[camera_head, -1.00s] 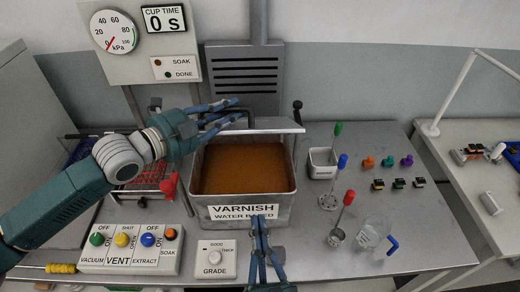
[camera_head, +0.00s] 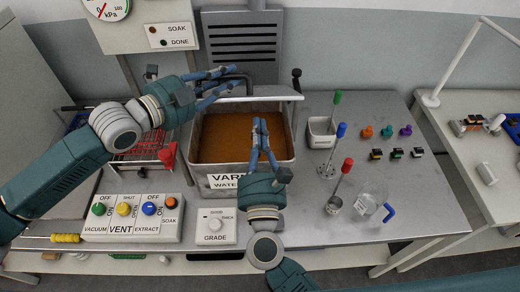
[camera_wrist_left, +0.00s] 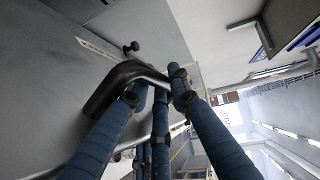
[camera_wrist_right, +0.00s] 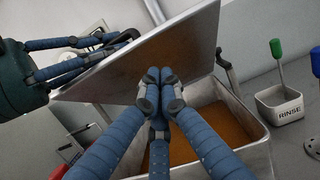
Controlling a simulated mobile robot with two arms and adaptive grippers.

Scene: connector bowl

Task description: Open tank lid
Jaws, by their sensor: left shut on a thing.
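My left gripper (camera_head: 218,84) is shut on the lid's black handle (camera_wrist_left: 112,88) behind the lid. My right gripper (camera_head: 260,124) has its fingers together, with nothing visible between them, over the tank opening in front of the lid. Whether its tips touch the lid is unclear.
A control panel (camera_head: 133,231) and GRADE box (camera_head: 214,238) sit in front. A red wire basket (camera_head: 145,150) is left of the tank. A RINSE cup (camera_head: 319,128), a glass jar (camera_head: 370,196) and small coloured parts (camera_head: 387,131) stand on the right.

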